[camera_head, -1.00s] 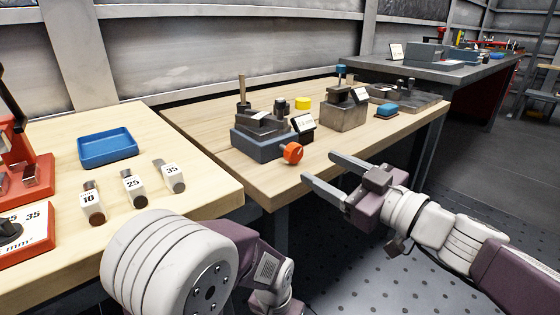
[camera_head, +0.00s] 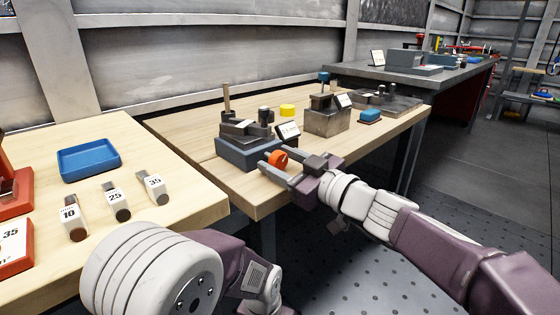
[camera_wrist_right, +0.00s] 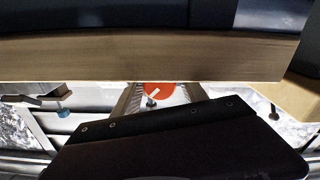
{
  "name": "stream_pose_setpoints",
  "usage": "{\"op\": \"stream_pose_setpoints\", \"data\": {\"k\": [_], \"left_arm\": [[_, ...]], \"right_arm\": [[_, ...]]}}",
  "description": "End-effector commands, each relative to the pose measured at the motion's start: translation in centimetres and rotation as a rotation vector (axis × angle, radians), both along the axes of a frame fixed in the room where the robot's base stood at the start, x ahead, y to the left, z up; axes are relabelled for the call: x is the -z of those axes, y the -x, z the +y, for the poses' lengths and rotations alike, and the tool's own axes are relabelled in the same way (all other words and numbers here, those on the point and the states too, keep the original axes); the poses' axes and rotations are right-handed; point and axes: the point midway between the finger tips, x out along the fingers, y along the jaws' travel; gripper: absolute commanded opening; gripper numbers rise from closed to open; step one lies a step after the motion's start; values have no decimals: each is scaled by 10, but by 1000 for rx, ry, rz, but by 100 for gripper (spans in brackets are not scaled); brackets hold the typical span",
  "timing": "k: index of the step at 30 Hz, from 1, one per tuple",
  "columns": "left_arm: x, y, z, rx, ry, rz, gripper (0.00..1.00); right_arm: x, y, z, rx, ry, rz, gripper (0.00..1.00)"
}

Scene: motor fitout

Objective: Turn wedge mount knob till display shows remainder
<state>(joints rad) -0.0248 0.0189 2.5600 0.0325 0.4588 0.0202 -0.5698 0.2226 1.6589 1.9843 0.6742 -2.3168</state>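The wedge mount (camera_head: 246,148) is a blue-grey block with dark metal parts on top, standing on the middle wooden table. Its orange knob (camera_head: 278,158) faces the front edge, and a small tilted display (camera_head: 288,132) sits beside it; its text is too small to read. My right gripper (camera_head: 275,169) is at the knob, its fingers apart on either side of it. In the right wrist view the orange knob (camera_wrist_right: 158,90) with a white mark shows between the two fingers; contact cannot be told. My left arm is at the bottom, its gripper out of view.
A yellow cylinder (camera_head: 287,110) is behind. The left table holds a blue tray (camera_head: 88,160) and several numbered pieces (camera_head: 116,202).

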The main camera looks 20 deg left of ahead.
Motion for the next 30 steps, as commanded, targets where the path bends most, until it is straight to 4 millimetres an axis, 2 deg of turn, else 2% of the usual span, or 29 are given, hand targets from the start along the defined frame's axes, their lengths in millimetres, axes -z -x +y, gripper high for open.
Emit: {"op": "stream_pose_setpoints", "data": {"k": [1, 4, 5, 8, 11, 18, 24, 30], "left_arm": [[0, 0, 0, 0, 0, 0, 0], [0, 0, 0, 0, 0, 0, 0], [0, 0, 0, 0, 0, 0, 0], [3, 0, 0, 0, 0, 0, 0], [16, 0, 0, 0, 0, 0, 0], [49, 0, 0, 0, 0, 0, 0], [58, 0, 0, 0, 0, 0, 0], [58, 0, 0, 0, 0, 0, 0]], "right_arm": [[0, 0, 0, 0, 0, 0, 33], [0, 0, 0, 0, 0, 0, 5], [0, 0, 0, 0, 0, 0, 0], [1, 0, 0, 0, -2, 6, 0], [5, 0, 0, 1, -23, 51, 0], [5, 0, -1, 1, -121, 283, 0], [2, -1, -1, 2, -178, 427, 0], [0, -1, -1, 2, -190, 459, 0]]}}
